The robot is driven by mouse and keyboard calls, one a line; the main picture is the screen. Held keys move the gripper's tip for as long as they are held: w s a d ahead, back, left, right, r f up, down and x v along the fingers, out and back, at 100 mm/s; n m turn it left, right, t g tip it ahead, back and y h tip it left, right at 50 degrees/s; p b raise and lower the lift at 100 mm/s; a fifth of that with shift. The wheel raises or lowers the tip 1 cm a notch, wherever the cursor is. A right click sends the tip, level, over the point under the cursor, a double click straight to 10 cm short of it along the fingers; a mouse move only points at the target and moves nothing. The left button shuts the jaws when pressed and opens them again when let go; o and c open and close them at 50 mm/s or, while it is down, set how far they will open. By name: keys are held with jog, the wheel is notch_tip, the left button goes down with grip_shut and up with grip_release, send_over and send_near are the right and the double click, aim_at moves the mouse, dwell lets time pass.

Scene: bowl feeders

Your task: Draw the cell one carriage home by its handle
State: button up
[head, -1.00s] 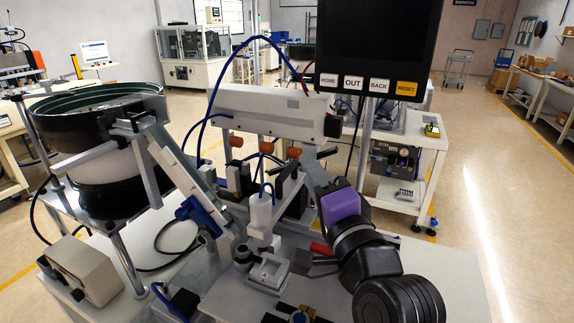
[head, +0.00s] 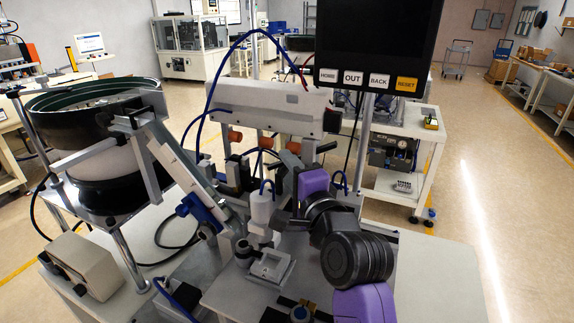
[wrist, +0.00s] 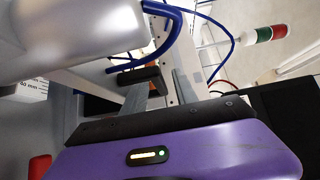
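The cell's white overhead beam (head: 265,106) carries several orange knobs (head: 235,137) with dark blocks below. My purple gripper body (head: 312,182) is beneath the beam's right end; its fingertips are hard to make out in the head view. In the wrist view my gripper (wrist: 160,87) has two grey fingers standing apart. A black bar-like piece (wrist: 140,78), possibly the carriage handle, shows at the left finger, its end near the gap. I cannot tell whether they touch. Which part is the carriage is unclear.
A white cylinder with a blue tube (head: 262,207) stands close left of my gripper, large in the wrist view (wrist: 70,30). A red piece (wrist: 39,166) is at lower left there. The button panel (head: 366,79) is above right; the bowl feeder (head: 95,135) is left.

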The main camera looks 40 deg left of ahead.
jog(key=shift+w+a, duration=0.15)
jog(key=shift+a, duration=0.15)
grip_shut()
jog(key=shift+f, duration=0.1)
dwell(1.2)
